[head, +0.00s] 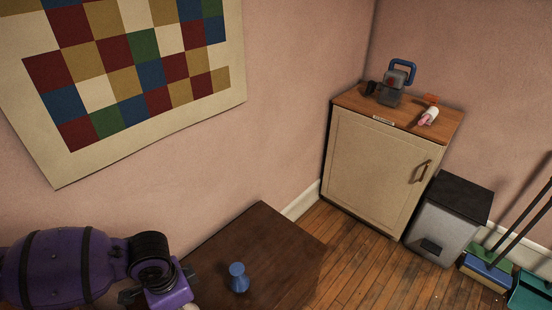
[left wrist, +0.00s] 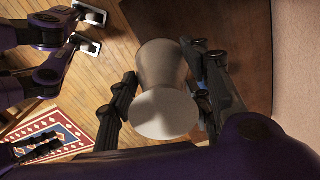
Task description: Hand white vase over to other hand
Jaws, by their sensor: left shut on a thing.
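The white vase (left wrist: 163,115) is between the two fingers of my left gripper (left wrist: 162,72) in the left wrist view, with its pale round end toward the camera. My left gripper is shut on it. In the head view my left gripper (head: 168,293) is at the bottom edge, beside the dark table, and its fingers and most of the vase are cut off or hidden. A dark ridged part at the lower left of the left wrist view may belong to my right gripper, but its jaws cannot be made out. The head view does not show my right gripper.
A blue vase-like piece (head: 238,278) stands on the dark wooden table (head: 268,238). A beige cabinet (head: 375,170) in the corner bears a grey and blue object (head: 392,88) and a small white and pink item (head: 429,116). A grey bin (head: 447,222) stands beside it.

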